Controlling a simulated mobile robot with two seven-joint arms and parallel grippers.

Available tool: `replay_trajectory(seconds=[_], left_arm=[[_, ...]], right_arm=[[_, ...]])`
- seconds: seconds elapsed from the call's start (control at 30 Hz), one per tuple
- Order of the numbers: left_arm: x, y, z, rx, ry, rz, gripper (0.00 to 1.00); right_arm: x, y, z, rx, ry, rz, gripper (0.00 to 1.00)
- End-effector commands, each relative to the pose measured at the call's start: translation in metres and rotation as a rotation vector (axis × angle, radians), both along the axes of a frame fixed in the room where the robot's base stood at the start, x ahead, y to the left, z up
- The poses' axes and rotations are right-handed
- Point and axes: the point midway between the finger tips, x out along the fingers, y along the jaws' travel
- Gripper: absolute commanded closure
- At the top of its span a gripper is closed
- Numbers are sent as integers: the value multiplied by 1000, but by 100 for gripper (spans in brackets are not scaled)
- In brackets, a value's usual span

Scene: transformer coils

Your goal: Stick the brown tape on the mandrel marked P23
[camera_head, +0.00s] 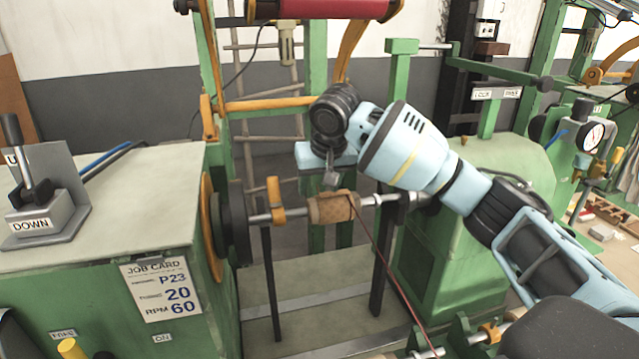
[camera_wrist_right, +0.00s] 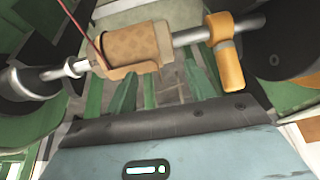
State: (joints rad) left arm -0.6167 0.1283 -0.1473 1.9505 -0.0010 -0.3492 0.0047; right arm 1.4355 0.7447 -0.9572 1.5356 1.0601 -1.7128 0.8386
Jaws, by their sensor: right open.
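The mandrel (camera_head: 322,210) is a tan-brown cylinder on a horizontal metal shaft between two green machine housings. In the right wrist view it shows as a brown, diamond-patterned wrap (camera_wrist_right: 128,47) with a plain tan band at one end and a tan flap along its lower edge. I cannot tell whether the flap is the brown tape. No P23 mark is readable on the mandrel; the job card (camera_head: 160,290) reads P23. My right gripper (camera_head: 331,179) is open just above the mandrel, holding nothing I can see. Its fingertips are not clear in the wrist view. My left gripper is out of view.
A dark red wire (camera_head: 385,262) runs from the mandrel to the lower right. An orange clamp (camera_head: 276,200) sits on the shaft left of the mandrel. A lever box (camera_head: 45,200) marked DOWN stands on the left housing. A red roll (camera_head: 335,9) hangs above.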

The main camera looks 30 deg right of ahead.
Motion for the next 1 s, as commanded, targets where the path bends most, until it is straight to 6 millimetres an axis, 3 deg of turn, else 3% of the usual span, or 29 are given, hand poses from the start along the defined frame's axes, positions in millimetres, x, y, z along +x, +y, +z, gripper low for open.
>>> replay_trajectory(seconds=[0.47, 1.0], left_arm=[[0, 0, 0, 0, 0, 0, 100], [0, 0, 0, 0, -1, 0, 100]], right_arm=[[0, 0, 1, 0, 0, 0, 46], [0, 0, 18, 0, -1, -1, 46]])
